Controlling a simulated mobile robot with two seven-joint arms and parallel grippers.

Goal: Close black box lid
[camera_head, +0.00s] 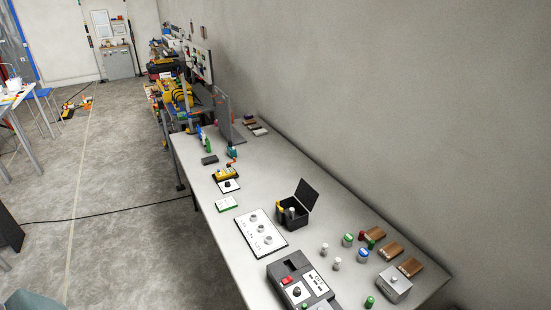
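The black box (296,222) stands on the long light table, near its middle. Its black lid (306,194) is open and stands up, leaning back to the right, towards the wall side. A yellow item (279,206) and a white-topped item (291,211) show at the box's opening; the rest of the inside is too small to make out. Neither of my grippers shows in the head view, and nothing touches the lid.
A white board with round parts (261,234) lies left of the box on the table (225,243). A grey device (301,284) sits in front. Small bottles (348,239), wooden blocks (374,233) and a metal box (394,283) stand to the right. A wall runs behind.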

